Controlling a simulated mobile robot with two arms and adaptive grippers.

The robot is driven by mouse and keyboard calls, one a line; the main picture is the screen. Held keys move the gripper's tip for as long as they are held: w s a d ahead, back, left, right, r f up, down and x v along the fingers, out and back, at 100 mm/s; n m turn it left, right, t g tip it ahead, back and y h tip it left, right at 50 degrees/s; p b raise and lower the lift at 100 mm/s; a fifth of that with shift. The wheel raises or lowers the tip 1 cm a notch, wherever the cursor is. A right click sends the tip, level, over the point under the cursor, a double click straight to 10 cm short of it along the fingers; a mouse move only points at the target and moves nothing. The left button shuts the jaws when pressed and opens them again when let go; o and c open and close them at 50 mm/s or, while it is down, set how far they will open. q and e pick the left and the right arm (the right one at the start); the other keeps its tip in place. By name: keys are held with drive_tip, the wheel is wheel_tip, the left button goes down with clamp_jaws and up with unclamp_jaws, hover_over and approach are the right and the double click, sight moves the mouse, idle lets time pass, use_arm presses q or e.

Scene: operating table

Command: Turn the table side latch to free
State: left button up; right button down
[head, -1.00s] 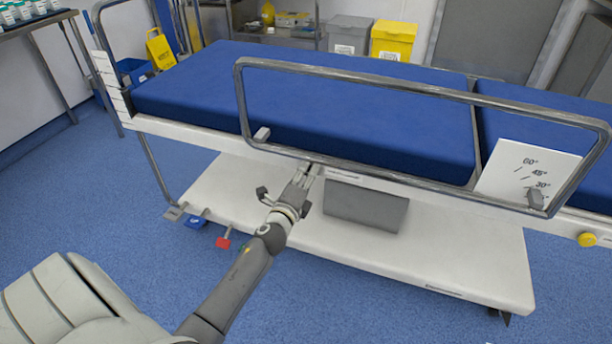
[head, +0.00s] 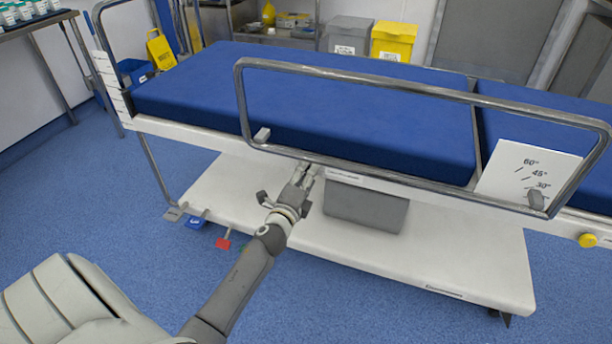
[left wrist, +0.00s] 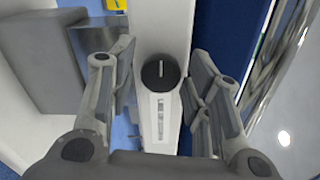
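The operating table has a blue mattress (head: 330,100) and a white side rail. My left gripper (head: 308,172) is at the table's near side, below the guard rail. In the left wrist view its open fingers (left wrist: 158,82) stand on either side of the knob, apart from it. In the head view the gripper hides the knob. My right gripper is out of view.
A metal guard rail (head: 360,171) runs above the gripper. A grey box (head: 366,206) hangs just to its right, over the white base (head: 430,262). Blue and red pedals (head: 223,243) stand at the lower left. An angle card (head: 528,176) is at the right.

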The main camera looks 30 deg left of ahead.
use_arm(q)
drive_tip(key=shift+o, duration=0.2)
drive_tip(key=v, duration=1.2)
drive_tip(key=shift+r, duration=0.1)
idle(0.4)
